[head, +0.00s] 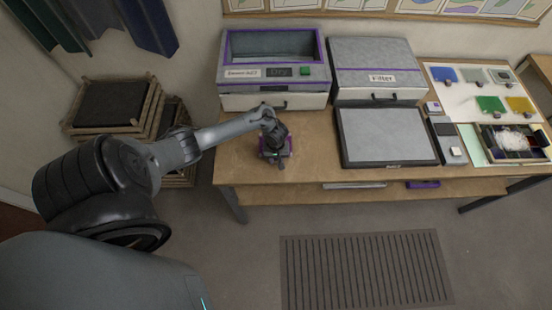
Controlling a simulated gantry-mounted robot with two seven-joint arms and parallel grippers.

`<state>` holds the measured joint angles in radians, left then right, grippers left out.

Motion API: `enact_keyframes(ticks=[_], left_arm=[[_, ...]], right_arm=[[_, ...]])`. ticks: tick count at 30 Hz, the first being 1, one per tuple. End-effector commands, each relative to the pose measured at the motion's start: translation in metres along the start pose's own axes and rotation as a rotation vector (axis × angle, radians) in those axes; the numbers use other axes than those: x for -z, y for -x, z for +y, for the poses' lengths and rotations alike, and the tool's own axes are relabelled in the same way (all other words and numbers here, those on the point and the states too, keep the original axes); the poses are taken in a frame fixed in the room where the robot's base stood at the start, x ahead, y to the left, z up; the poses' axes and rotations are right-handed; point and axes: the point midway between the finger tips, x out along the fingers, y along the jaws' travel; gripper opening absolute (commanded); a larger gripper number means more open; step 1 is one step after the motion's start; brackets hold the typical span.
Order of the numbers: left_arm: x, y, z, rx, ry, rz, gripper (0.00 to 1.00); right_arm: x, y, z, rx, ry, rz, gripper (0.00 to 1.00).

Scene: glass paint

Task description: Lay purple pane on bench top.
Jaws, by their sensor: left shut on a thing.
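My left arm reaches in from the left over the bench top (235,160). My left gripper (279,160) points down at the left part of the bench, in front of the purple-trimmed box. It is shut on the purple pane (290,147), which shows only as purple edges around the fingers. The gripper hides most of the pane. The pane is low over or touching the wood; I cannot tell which. My right gripper is not in view.
A purple-trimmed box (274,97) with a window and a grey box labelled Filter (378,94) stand behind. Several coloured panes lie on a white sheet (465,105) at the right. Bare wood surrounds the gripper.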

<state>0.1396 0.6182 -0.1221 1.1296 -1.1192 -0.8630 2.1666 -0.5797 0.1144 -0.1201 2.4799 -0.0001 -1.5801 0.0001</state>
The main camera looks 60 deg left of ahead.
Motion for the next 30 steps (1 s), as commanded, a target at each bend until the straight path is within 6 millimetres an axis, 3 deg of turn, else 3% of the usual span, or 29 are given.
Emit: enact_keyframes(ticks=[16,17,22,30], left_arm=[[0.0001,-0.0034,-0.0001,0.000,0.001,0.000,0.00],[0.0002,-0.0036,0.0000,0.000,0.001,0.000,0.29],[0.0002,-0.0035,0.0000,0.000,0.000,0.000,0.55],[0.0000,-0.0036,-0.0002,0.000,0.000,0.000,0.57]], right_arm=[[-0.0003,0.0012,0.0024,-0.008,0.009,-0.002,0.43],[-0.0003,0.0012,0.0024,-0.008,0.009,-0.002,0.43],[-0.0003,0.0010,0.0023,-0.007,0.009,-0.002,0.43],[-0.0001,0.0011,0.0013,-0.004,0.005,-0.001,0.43]])
